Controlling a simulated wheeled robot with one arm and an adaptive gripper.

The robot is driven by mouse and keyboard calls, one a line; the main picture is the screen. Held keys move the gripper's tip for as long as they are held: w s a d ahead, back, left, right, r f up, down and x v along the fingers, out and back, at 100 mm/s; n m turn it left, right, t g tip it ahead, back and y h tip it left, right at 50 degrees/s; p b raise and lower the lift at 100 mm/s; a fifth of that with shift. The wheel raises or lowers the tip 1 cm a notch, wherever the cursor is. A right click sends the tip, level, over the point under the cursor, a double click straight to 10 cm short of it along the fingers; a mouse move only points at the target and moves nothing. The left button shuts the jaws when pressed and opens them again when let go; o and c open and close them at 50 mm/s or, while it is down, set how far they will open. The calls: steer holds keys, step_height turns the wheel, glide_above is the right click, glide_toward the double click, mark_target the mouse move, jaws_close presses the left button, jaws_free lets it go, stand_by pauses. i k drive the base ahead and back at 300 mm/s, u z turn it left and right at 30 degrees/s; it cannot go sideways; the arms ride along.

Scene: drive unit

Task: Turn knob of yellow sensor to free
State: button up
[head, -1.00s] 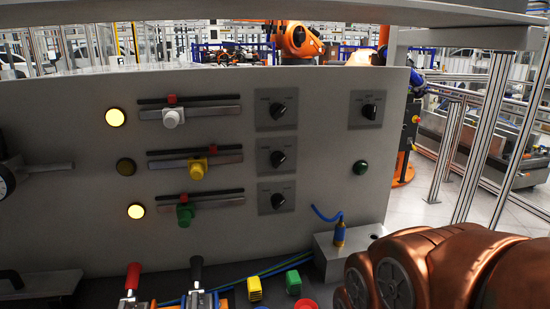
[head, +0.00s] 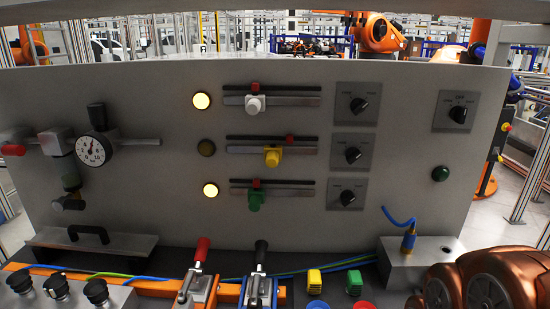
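The yellow sensor (head: 272,157) sits on the middle slide rail of the grey upright panel. Its red marker (head: 290,138) is a little to its right on the strip above. The round lamp (head: 206,148) left of this row is dark. The black rotary knob (head: 353,154) in the same row sits on a grey square plate to the right, its pointer slanted; the small labels are too blurred to read. My copper-coloured arm shows at the lower right, apart from the knob. My gripper is out of view.
White (head: 254,103) and green (head: 255,200) sensors, with lit lamps, sit above and below, with similar knobs (head: 358,105) (head: 348,196). Another knob (head: 458,112) is at the right. A block (head: 423,264) with a blue-wired plug and two toggle clamps (head: 197,283) stand in front.

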mark_target(352, 154)
steer(key=z, duration=1.4)
steer(key=k, duration=1.05)
steer(key=u, duration=2.1)
steer(key=i, duration=0.5)
steer(key=z, duration=0.05)
